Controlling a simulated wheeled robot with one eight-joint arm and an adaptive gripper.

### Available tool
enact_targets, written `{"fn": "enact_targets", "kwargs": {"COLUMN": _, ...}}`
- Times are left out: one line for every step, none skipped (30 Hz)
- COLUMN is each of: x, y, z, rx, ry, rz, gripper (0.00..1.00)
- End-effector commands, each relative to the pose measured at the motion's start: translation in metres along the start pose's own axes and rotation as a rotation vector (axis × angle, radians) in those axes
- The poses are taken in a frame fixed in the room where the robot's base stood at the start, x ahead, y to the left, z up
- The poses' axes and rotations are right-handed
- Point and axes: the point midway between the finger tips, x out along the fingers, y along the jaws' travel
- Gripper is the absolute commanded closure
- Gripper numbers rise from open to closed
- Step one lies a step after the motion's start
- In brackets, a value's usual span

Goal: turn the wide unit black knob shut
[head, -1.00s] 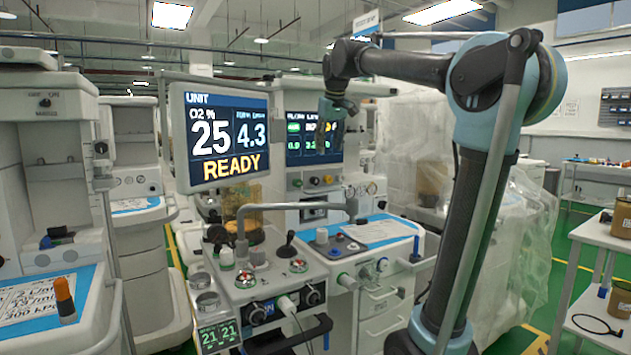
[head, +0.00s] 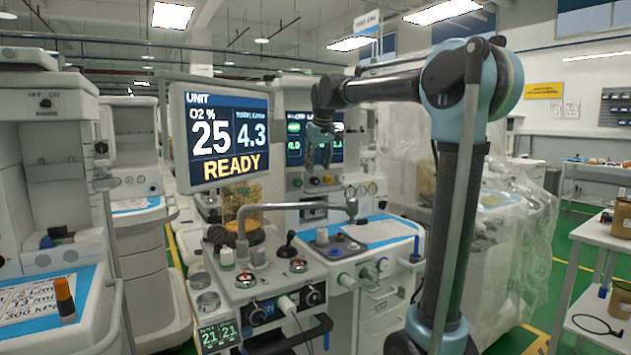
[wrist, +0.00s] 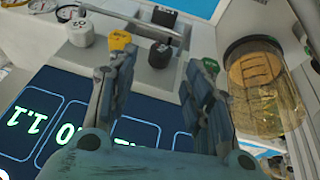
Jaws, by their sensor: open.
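The wide unit (head: 300,214) stands behind the front cart, with a dark screen (head: 294,145) above a row of small knobs. Its black knob (head: 315,181) is in the middle of that row. In the wrist view the black knob (wrist: 160,56) lies between a yellow knob (wrist: 120,40) and a green knob (wrist: 210,66). My gripper (head: 318,163) is open, pointing down in front of the screen, just above the knob row. In the wrist view my gripper (wrist: 155,78) has its fingers spread, with the black knob seen between them, apparently apart from it. The gap's depth is unclear.
The front cart's monitor (head: 226,135) reads READY, left of my gripper. A bent grey pipe (head: 295,207) crosses below.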

Motion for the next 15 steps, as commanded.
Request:
{"fn": "enact_targets", "kwargs": {"x": 0.01, "y": 0.0, "z": 0.0, "rx": 0.0, "ry": 0.0, "rz": 0.0, "gripper": 0.54}}
{"fn": "enact_targets", "kwargs": {"x": 0.015, "y": 0.0, "z": 0.0, "rx": 0.0, "ry": 0.0, "rz": 0.0, "gripper": 0.54}}
{"fn": "enact_targets", "kwargs": {"x": 0.022, "y": 0.0, "z": 0.0, "rx": 0.0, "ry": 0.0, "rz": 0.0, "gripper": 0.54}}
{"fn": "enact_targets", "kwargs": {"x": 0.026, "y": 0.0, "z": 0.0, "rx": 0.0, "ry": 0.0, "rz": 0.0, "gripper": 0.54}}
{"fn": "enact_targets", "kwargs": {"x": 0.031, "y": 0.0, "z": 0.0, "rx": 0.0, "ry": 0.0, "rz": 0.0, "gripper": 0.54}}
{"fn": "enact_targets", "kwargs": {"x": 0.037, "y": 0.0, "z": 0.0, "rx": 0.0, "ry": 0.0, "rz": 0.0, "gripper": 0.54}}
{"fn": "enact_targets", "kwargs": {"x": 0.041, "y": 0.0, "z": 0.0, "rx": 0.0, "ry": 0.0, "rz": 0.0, "gripper": 0.54}}
{"fn": "enact_targets", "kwargs": {"x": 0.044, "y": 0.0, "z": 0.0, "rx": 0.0, "ry": 0.0, "rz": 0.0, "gripper": 0.54}}
{"fn": "enact_targets", "kwargs": {"x": 0.049, "y": 0.0, "z": 0.0, "rx": 0.0, "ry": 0.0, "rz": 0.0, "gripper": 0.54}}
{"fn": "enact_targets", "kwargs": {"x": 0.051, "y": 0.0, "z": 0.0, "rx": 0.0, "ry": 0.0, "rz": 0.0, "gripper": 0.54}}
{"fn": "enact_targets", "kwargs": {"x": 0.054, "y": 0.0, "z": 0.0, "rx": 0.0, "ry": 0.0, "rz": 0.0, "gripper": 0.54}}
{"fn": "enact_targets", "kwargs": {"x": 0.057, "y": 0.0, "z": 0.0, "rx": 0.0, "ry": 0.0, "rz": 0.0, "gripper": 0.54}}
{"fn": "enact_targets", "kwargs": {"x": 0.059, "y": 0.0, "z": 0.0, "rx": 0.0, "ry": 0.0, "rz": 0.0, "gripper": 0.54}}
{"fn": "enact_targets", "kwargs": {"x": 0.06, "y": 0.0, "z": 0.0, "rx": 0.0, "ry": 0.0, "rz": 0.0, "gripper": 0.54}}
{"fn": "enact_targets", "kwargs": {"x": 0.061, "y": 0.001, "z": 0.0, "rx": 0.0, "ry": 0.0, "rz": 0.0, "gripper": 0.54}}
